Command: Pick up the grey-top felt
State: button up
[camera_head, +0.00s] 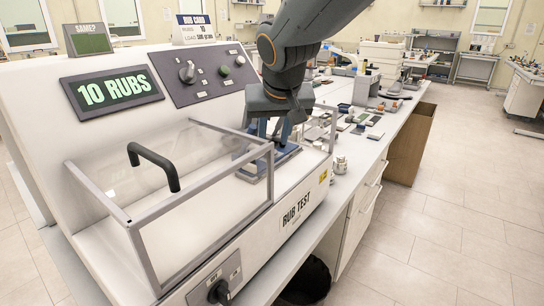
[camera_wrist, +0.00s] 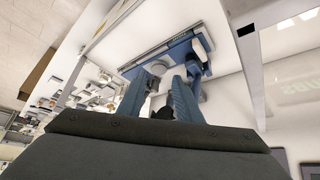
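My gripper (camera_head: 262,127) reaches down over the rub-test machine, above a blue fixture (camera_head: 285,158) behind the clear guard. In the wrist view, its two blue fingers (camera_wrist: 159,90) stand apart and point at the blue rail of the fixture (camera_wrist: 165,52). A small dark piece (camera_wrist: 163,112) shows between the fingers, and a pale round part (camera_wrist: 157,68) lies beyond it. I cannot tell whether either is the grey-top felt, or whether the fingers touch anything. The arm and guard hide much of this spot in the head view.
The clear guard has a grey frame and a black handle (camera_head: 153,165). The display (camera_head: 112,91) reads 10 RUBS. Small metal pieces (camera_head: 341,165) and several samples (camera_head: 367,119) sit on the bench to the right. The floor aisle (camera_head: 450,200) is clear.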

jog(key=shift+p+x, duration=1)
jog(key=shift+x, duration=2.15)
jog(key=shift+w+d+r, duration=0.1)
jog(key=shift+c, duration=0.3)
jog(key=c, duration=0.6)
